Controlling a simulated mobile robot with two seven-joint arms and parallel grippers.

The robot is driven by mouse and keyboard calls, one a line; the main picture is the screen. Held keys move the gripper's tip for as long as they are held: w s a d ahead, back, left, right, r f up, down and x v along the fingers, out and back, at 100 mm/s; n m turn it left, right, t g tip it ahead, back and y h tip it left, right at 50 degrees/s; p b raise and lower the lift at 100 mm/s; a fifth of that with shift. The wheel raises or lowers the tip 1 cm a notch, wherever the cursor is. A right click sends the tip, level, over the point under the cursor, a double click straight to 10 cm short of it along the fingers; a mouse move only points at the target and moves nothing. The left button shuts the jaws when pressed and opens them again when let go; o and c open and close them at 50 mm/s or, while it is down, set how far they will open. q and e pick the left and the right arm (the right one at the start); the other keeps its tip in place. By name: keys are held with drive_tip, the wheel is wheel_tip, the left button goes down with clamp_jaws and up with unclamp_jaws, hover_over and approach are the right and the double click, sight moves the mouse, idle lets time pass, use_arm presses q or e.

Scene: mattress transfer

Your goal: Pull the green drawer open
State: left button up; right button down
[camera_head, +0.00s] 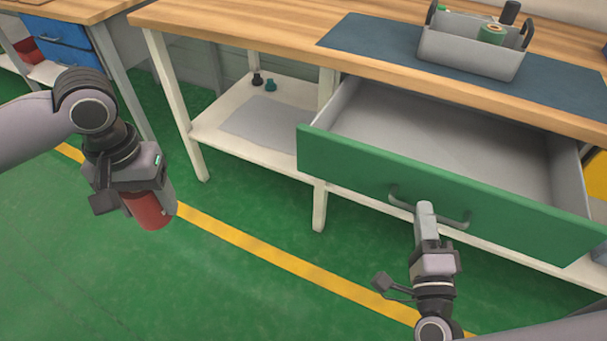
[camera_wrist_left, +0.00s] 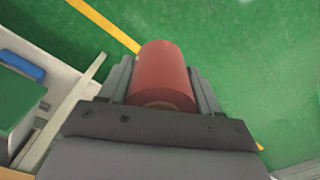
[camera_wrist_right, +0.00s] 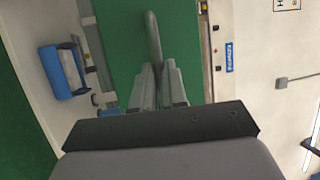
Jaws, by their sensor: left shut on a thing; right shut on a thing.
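The green drawer (camera_head: 360,170) under the workbench stands pulled well out, and its grey inside looks empty. Its grey bar handle (camera_head: 455,221) is on the front face. My right gripper (camera_head: 426,212) is shut on the handle; in the right wrist view the handle (camera_wrist_right: 152,35) runs between the fingers (camera_wrist_right: 158,85). My left gripper (camera_head: 140,195) is shut on a red cylinder (camera_head: 150,209), held over the floor left of the drawer. The red cylinder also fills the jaws in the left wrist view (camera_wrist_left: 162,72).
A grey caddy (camera_head: 465,52) with a green roll and a dark item stands on the blue mat (camera_head: 365,38) on the wooden benchtop. Two small dark pieces (camera_head: 264,80) sit on the lower shelf (camera_head: 205,133). The green floor (camera_head: 230,290) in front is clear.

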use_arm(q)
drive_tip(key=shift+r, duration=0.25)
use_arm(e)
drive_tip(key=shift+s+a, duration=0.5)
drive_tip(key=shift+s, duration=0.3)
drive_tip(key=shift+s+a, duration=0.45)
drive_tip(key=shift+s, duration=0.35)
drive_tip(key=c, duration=1.2)
unclamp_jaws()
drive_tip(key=shift+o, duration=0.2)
use_arm(q)
drive_tip(key=shift+s, duration=0.15)
use_arm(e)
drive_tip(key=shift+f, duration=0.1)
